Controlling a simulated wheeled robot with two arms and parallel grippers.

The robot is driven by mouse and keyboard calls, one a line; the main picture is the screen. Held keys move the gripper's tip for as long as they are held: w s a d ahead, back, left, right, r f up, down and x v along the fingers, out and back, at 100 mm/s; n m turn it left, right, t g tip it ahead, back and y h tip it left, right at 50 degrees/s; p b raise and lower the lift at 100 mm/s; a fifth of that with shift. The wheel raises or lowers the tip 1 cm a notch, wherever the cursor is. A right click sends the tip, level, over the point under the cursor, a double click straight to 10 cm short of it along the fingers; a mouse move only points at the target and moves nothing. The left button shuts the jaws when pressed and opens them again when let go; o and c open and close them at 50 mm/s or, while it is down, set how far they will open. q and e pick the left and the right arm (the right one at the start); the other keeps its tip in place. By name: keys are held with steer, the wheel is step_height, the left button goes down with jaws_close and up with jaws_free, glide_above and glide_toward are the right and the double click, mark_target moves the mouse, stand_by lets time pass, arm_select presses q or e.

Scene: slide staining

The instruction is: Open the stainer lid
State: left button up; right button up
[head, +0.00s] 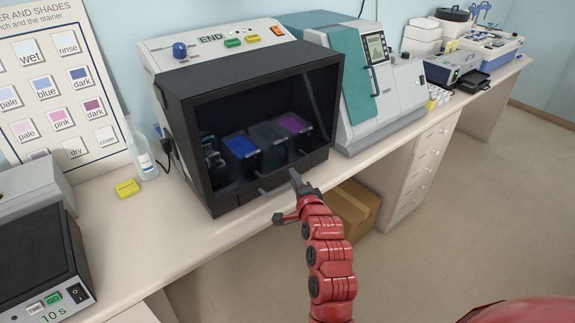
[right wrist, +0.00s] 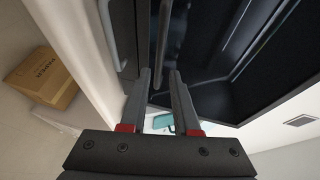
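The stainer (head: 222,42) stands on the bench in the head view, with a sloped white top and a display reading END. Its black lid (head: 190,88) is down over the front, with a dark see-through window. Blue (head: 240,147), dark and purple (head: 294,124) baths show behind it. A thin bar handle (head: 275,189) runs along the lower front. My right gripper (head: 295,178) is at this lower front edge, by the handle. In the right wrist view its fingers (right wrist: 164,76) are apart, with a dark bar between or just beyond the tips; contact is unclear. My left gripper is out of view.
A teal and white machine (head: 345,70) stands close to the stainer's right. A bottle (head: 143,160) and yellow block (head: 127,188) are at its left. A cardboard box (head: 355,205) is under the bench. The floor in front is clear.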

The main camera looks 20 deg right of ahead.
mark_target(287, 167)
steer(key=w, duration=0.2)
steer(key=w+p, duration=0.1)
steer(key=w, duration=0.1)
steer(key=w+f, duration=0.1)
steer(key=w, duration=0.1)
steer(key=shift+w+d+p, duration=0.15)
steer(key=shift+p, duration=0.2)
steer(key=shift+w+f, duration=0.3)
steer(key=shift+w, duration=0.5)
jaws_close()
stand_by(0.4)
